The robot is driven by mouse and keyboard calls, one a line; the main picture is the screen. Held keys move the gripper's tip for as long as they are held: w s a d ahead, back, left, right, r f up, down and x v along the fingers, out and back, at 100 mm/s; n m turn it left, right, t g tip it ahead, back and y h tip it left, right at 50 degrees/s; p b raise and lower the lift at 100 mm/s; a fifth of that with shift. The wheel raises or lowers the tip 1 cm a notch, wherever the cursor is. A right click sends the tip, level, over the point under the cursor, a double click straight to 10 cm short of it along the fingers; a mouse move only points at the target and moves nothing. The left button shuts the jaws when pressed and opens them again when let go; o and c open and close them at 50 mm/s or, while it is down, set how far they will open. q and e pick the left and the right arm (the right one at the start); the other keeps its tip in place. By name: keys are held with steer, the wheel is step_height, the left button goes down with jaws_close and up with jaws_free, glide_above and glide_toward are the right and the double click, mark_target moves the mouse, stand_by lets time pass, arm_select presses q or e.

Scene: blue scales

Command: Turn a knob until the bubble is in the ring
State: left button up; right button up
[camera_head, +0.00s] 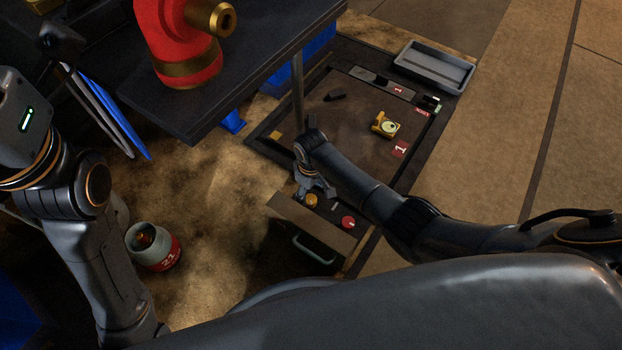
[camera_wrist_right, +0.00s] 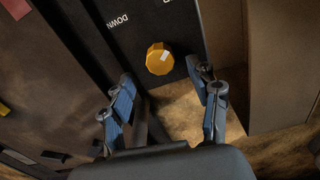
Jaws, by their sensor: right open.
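A yellow level (camera_head: 380,127) with a round pale-green vial lies on the dark scale plate; the vial is too small to tell where the bubble sits in the ring. A yellow knob (camera_head: 311,201) and a red knob (camera_head: 348,222) are on the panel at the plate's near edge. My right gripper (camera_head: 314,188) is over the panel beside the yellow knob. In the right wrist view, the yellow knob (camera_wrist_right: 159,58) with a pale mark shows beyond the open, empty fingers (camera_wrist_right: 166,88), next to the word DOWN. My left arm shows at the left; its gripper does not show.
A dark bench (camera_head: 235,85) bearing a red, brass-banded fitting (camera_head: 177,45) stands at upper left. A grey tray (camera_head: 434,68) lies beyond the plate. A drawer-like box with a handle (camera_head: 313,250) is below the panel. A canister (camera_head: 153,247) stands on the floor.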

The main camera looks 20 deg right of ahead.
mark_target(311, 200)
step_height(311, 200, up, 7)
stand_by(0.3)
stand_by(0.4)
steer(key=shift+s, duration=0.1)
